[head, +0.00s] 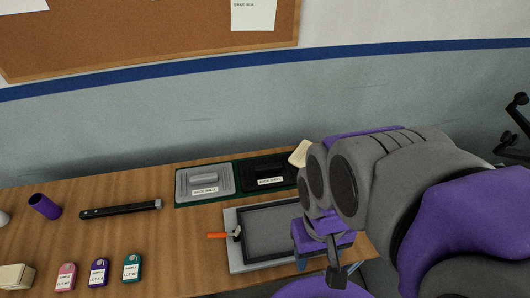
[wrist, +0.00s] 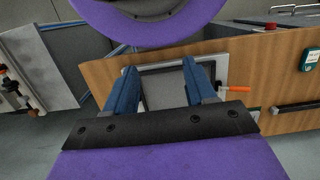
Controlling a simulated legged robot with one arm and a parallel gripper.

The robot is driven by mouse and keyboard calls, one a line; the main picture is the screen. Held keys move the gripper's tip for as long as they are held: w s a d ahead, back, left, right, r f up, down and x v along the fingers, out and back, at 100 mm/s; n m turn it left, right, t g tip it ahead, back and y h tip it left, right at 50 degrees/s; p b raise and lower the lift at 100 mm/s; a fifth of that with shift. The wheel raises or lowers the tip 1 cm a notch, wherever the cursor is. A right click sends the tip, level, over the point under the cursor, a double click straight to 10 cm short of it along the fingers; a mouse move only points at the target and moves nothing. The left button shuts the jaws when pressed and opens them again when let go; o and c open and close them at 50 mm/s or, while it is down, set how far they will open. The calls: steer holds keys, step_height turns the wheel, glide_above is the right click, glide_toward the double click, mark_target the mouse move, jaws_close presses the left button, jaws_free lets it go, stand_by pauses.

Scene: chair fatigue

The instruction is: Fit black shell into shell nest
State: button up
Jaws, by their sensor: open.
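The black shell (head: 268,170) is a dark rectangular piece with a raised grip and white label. It lies on the dark green mat at the back of the table. The shell nest, seen as a grey plate with a black frame (head: 231,219), sits in front of it, partly hidden by my arm. An orange-handled clamp (head: 218,235) is on its left side. My gripper (head: 328,268) is open and empty over the nest's right side. In the wrist view the nest floor (wrist: 160,90) shows between and beyond my open blue fingers (wrist: 158,66). The black shell is not visible there.
A grey shell (head: 205,181) lies left of the black one. A dark bar-shaped tool (head: 120,209), a purple cup (head: 44,206) and pink, purple and teal tags (head: 132,267) are on the left. A cream block (head: 299,153) is beside the mat. The table's middle left is clear.

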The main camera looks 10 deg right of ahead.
steer(key=m+t+y+p, duration=0.2)
steer(key=m+y+p, duration=0.15)
steer(key=m, duration=1.45)
glide_above(269, 166)
steer(key=d, duration=0.5)
step_height(269, 166, down, 7)
steer(key=b+x, duration=0.1)
steer(key=x, duration=1.6)
steer(key=shift+s+f+b, duration=0.1)
steer(key=shift+f+b, duration=0.05)
steer(key=shift+b, duration=0.2)
steer(key=shift+d, duration=0.1)
jaws_close()
